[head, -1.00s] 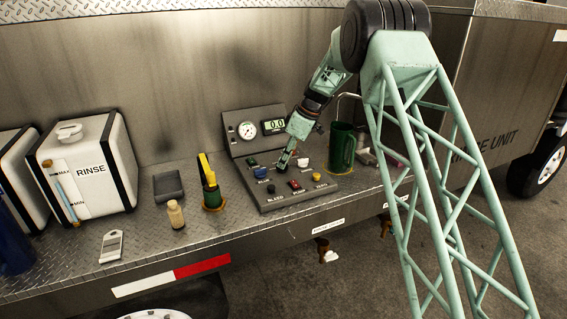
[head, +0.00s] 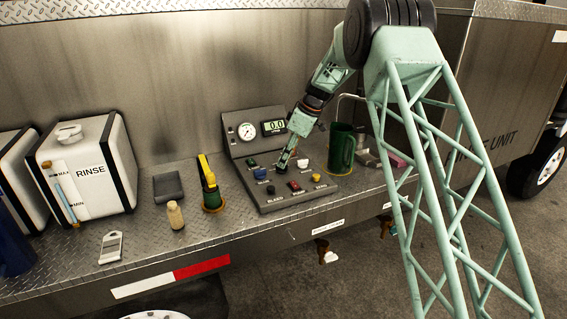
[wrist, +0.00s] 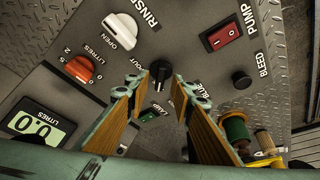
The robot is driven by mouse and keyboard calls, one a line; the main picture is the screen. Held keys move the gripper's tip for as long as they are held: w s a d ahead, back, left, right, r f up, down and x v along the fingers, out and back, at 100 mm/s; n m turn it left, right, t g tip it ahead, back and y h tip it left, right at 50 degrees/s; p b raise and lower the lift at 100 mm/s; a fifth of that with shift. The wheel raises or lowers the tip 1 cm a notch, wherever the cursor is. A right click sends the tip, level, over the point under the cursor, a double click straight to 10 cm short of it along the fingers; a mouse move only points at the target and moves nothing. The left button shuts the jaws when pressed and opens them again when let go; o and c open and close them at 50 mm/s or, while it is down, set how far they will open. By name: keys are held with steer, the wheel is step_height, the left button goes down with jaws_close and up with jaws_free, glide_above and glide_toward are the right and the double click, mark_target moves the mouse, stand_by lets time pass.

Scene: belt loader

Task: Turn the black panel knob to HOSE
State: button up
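The black panel knob (wrist: 160,72) shows in the wrist view between the tips of my gripper (wrist: 160,80). The two fingers, with wood-coloured inner pads, stand apart with a gap on each side of the knob. I cannot tell how far down around it they reach. A small pale mark shows near the knob's lower edge. Left of the knob, part of a label reads "POUT"; a finger partly covers the lettering on the right, and I cannot read HOSE. In the head view my gripper (head: 283,164) points down at the sloping control panel (head: 268,206) and hides the knob.
Around the knob are a white RINSE knob (wrist: 121,29), an orange LITRES knob (wrist: 80,70), a red PUMP switch (wrist: 221,37), a black BLEED button (wrist: 241,80) and a green LAMP switch (wrist: 149,115). A green mug (head: 341,148) stands right of the panel.

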steer(key=v, duration=1)
steer(key=shift+s+r, duration=0.1)
steer(key=shift+r, duration=0.05)
steer(key=s+d+r+m+h, duration=0.1)
steer(key=s+d+r+m, duration=0.1)
steer(key=s+d+r, duration=0.65)
steer(key=s+d+r+m+t, duration=0.1)
steer(key=s+r+m, duration=0.35)
steer(key=s, duration=0.95)
steer(key=s+d+r+m+h, duration=0.1)
steer(key=s+d+r, duration=0.4)
steer(key=s+r, duration=0.5)
steer(key=s+d+f+m, duration=0.2)
steer(key=s+d, duration=0.1)
steer(key=s, duration=1)
steer(key=s+d+f+m+t+h, duration=0.1)
steer(key=s+d+f+m, duration=0.1)
steer(key=s, duration=1.1)
steer(key=s+d+f+m+h, duration=0.1)
steer(key=s+d+f+m, duration=0.1)
steer(key=s, duration=1.1)
steer(key=shift+d+f+m+t, duration=0.4)
steer(key=shift+d+m, duration=0.25)
steer(key=shift+d, duration=0.55)
